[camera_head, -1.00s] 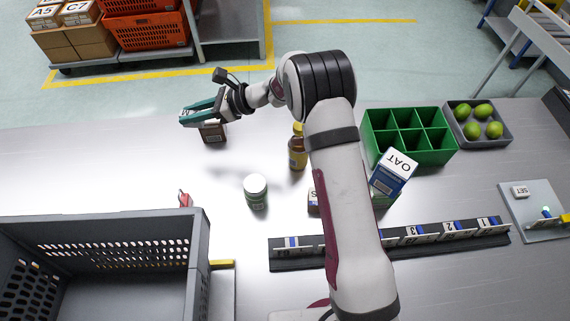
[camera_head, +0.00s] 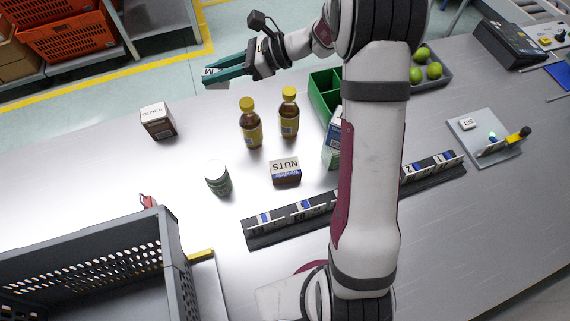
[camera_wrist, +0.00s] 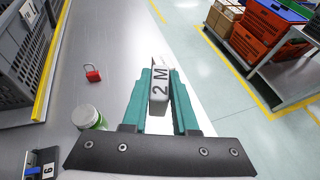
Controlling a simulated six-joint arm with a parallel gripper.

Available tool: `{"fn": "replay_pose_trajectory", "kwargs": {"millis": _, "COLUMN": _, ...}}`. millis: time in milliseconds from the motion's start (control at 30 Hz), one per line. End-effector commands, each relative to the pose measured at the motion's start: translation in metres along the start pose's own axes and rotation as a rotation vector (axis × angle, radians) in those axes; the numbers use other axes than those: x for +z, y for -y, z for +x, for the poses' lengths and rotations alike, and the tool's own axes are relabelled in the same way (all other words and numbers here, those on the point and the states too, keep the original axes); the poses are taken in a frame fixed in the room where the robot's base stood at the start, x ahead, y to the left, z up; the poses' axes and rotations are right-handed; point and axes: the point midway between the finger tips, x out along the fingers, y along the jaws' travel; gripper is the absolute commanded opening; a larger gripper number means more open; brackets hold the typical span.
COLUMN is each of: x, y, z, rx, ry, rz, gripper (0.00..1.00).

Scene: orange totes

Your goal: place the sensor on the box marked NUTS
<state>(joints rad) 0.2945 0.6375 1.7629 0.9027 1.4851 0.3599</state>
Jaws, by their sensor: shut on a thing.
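My gripper (camera_head: 213,77) is shut on a small white block, which I take for the sensor (camera_head: 208,71), and holds it above the far side of the table. In the wrist view the sensor (camera_wrist: 160,83) sits between the teal fingers and bears the characters "2 M". The box marked NUTS (camera_head: 285,171) stands on the table, well nearer the camera than the gripper. It has a white top with upside-down lettering and a blue-and-brown side. Its top is bare. It cannot be made out in the wrist view.
Two yellow-capped bottles (camera_head: 251,124) (camera_head: 289,112) stand behind the NUTS box. A green-and-white jar (camera_head: 217,178) is to its left, a numbered rail (camera_head: 300,217) in front. A brown box (camera_head: 158,121) stands farther left. A grey crate (camera_head: 172,240) fills the near left.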

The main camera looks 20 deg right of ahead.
Motion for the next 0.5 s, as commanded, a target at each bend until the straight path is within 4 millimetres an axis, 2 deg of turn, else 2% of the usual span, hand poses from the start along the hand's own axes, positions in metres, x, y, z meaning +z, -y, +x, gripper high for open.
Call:
{"fn": "replay_pose_trajectory", "kwargs": {"millis": 33, "x": -0.013, "y": 0.0, "z": -0.03, "rx": -0.037, "ry": 0.0, "rz": 0.018, "gripper": 0.0}}
{"fn": "replay_pose_trajectory", "kwargs": {"millis": 100, "x": -0.032, "y": -0.008, "z": -0.074, "rx": -0.086, "ry": 0.001, "rz": 0.038, "gripper": 0.0}}
{"fn": "replay_pose_trajectory", "kwargs": {"millis": 200, "x": -0.055, "y": -0.03, "z": -0.131, "rx": -0.158, "ry": 0.001, "rz": 0.067, "gripper": 0.0}}
{"fn": "replay_pose_trajectory", "kwargs": {"millis": 333, "x": -0.075, "y": -0.068, "z": -0.185, "rx": -0.243, "ry": 0.002, "rz": 0.102, "gripper": 0.0}}
{"fn": "replay_pose_trajectory", "kwargs": {"millis": 400, "x": -0.081, "y": -0.087, "z": -0.204, "rx": -0.282, "ry": 0.002, "rz": 0.118, "gripper": 0.0}}
{"fn": "replay_pose_trajectory", "kwargs": {"millis": 500, "x": -0.087, "y": -0.11, "z": -0.223, "rx": -0.329, "ry": 0.001, "rz": 0.136, "gripper": 0.0}}
